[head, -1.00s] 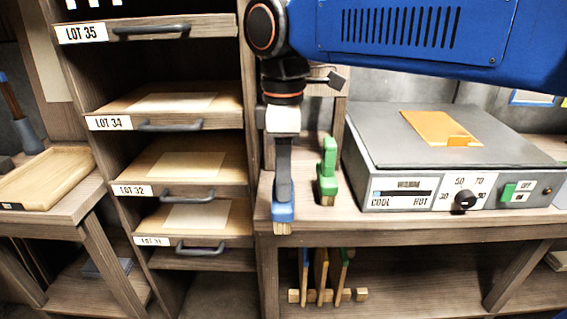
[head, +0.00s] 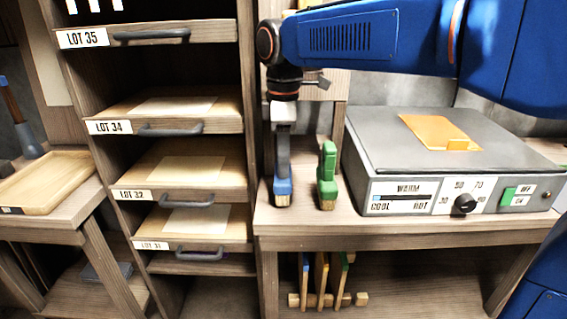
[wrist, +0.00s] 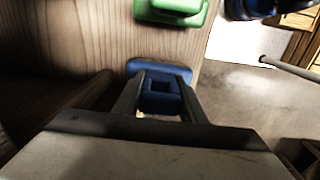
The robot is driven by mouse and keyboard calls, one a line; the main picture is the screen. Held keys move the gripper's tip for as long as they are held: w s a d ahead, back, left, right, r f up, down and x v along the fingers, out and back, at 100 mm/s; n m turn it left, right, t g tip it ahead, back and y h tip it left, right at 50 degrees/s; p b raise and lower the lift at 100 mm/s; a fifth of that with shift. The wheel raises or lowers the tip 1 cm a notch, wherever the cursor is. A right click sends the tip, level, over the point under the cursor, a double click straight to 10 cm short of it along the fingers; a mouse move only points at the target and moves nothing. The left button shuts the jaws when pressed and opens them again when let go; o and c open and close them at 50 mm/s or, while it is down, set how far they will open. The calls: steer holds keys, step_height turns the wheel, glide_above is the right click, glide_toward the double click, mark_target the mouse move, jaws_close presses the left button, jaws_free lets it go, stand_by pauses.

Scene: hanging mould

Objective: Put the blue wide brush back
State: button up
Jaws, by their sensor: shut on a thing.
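My gripper (head: 282,145) points down over the left end of the bench and is shut on the blue wide brush (head: 282,187). The brush is upright, with its blue block and pale bristle end low, close to the bench top; I cannot tell whether it touches. In the wrist view my gripper's fingers (wrist: 161,80) close on the blue brush (wrist: 150,66). A green brush (head: 327,175) stands upright on the bench just right of the blue one, with a small gap. It also shows in the wrist view (wrist: 172,8).
A grey warming plate (head: 455,150) with an orange piece (head: 440,130) stands on the bench to the right. A drawer rack (head: 190,180) rises at left. Several thin tools (head: 321,280) stand in a wooden rack under the bench (head: 400,228). A wooden tray (head: 45,182) lies far left.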

steer(key=shift+f, duration=0.55)
steer(key=shift+f, duration=0.1)
steer(key=o, duration=1)
steer(key=shift+r, duration=3.85)
